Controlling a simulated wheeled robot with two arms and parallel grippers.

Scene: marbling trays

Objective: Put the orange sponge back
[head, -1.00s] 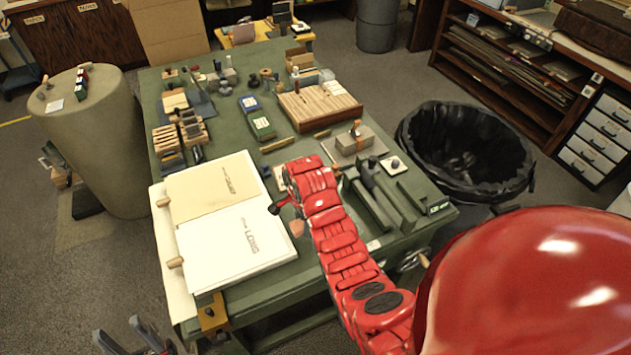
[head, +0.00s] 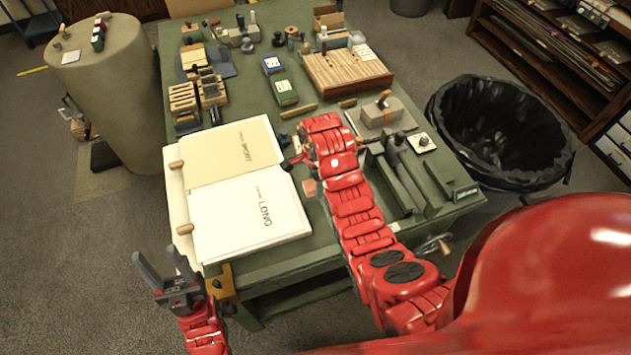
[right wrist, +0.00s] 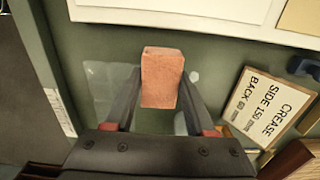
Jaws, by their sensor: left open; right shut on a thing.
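The orange sponge (right wrist: 162,77) is a small pinkish-orange block, held between the two dark fingers of my right gripper (right wrist: 161,95). In the head view the sponge (head: 310,188) shows below the red right arm, just right of the white sheet, over the green bench. I cannot tell whether it touches the bench top. In the wrist view, pale patches show on the green surface on both sides of it. My left gripper (head: 161,261) is open and empty, off the front left corner of the bench, left of the boards.
A card reading CREASE SIDE (right wrist: 264,105) lies right of the sponge. Paper boards (head: 255,212) cover the bench's left front. A green channel with a hammer-like tool (head: 401,178) lies right of my arm. A black-lined bin (head: 455,125) stands beyond the right edge.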

